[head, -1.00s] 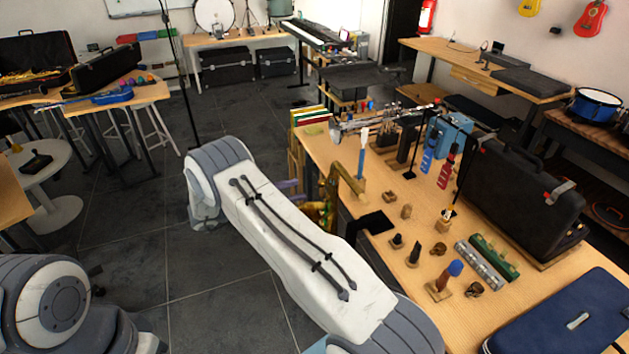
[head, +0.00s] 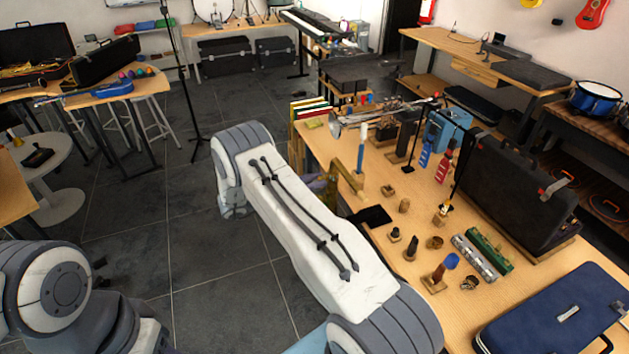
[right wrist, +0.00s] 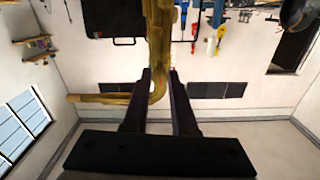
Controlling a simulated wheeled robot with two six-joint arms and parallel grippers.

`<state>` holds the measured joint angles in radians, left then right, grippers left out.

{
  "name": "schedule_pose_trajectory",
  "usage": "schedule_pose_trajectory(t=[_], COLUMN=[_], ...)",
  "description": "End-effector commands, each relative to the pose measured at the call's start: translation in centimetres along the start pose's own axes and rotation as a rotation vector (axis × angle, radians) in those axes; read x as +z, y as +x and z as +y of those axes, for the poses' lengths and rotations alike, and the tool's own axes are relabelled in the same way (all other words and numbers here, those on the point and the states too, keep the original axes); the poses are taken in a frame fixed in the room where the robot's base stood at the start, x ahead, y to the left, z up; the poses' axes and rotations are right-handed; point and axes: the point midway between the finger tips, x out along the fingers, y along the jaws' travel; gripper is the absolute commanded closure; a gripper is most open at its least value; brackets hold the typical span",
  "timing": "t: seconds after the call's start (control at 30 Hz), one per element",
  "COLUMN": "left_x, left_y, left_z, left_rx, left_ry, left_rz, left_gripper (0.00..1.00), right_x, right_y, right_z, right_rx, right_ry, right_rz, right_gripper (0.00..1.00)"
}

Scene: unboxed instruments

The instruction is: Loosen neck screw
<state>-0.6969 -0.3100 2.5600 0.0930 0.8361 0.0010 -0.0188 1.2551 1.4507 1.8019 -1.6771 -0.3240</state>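In the right wrist view a gold tube (right wrist: 160,45) runs down between the fingers of my right gripper (right wrist: 159,76) and bends to the left. The fingers are apart, with a narrow light gap beside the right finger, so I see no firm grip. The neck screw is too small or hidden to make out. My left gripper is out of view.
The workbench holds a trumpet (head: 385,115), small wooden stands, a blue-topped tool (head: 447,267), a green block (head: 490,250), a black case (head: 520,185) and a blue case (head: 555,310).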

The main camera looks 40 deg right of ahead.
Motion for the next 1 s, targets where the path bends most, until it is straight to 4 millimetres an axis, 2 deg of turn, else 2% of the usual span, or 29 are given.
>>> schedule_pose_trajectory(t=[0.23,0.47,1.0], left_x=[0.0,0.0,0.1], left_y=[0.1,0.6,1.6], left_z=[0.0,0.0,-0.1], left_rx=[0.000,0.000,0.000], left_ry=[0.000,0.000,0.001], left_rz=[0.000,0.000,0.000], left_gripper=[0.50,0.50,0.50], right_x=[0.0,0.1,0.0], right_y=[-0.1,-0.1,-0.1], right_z=[0.0,0.0,-0.1], right_rx=[0.001,0.001,0.000], right_ry=[-0.020,-0.124,-0.611], right_rz=[0.000,0.000,0.000], right_gripper=[1.00,1.00,1.00])
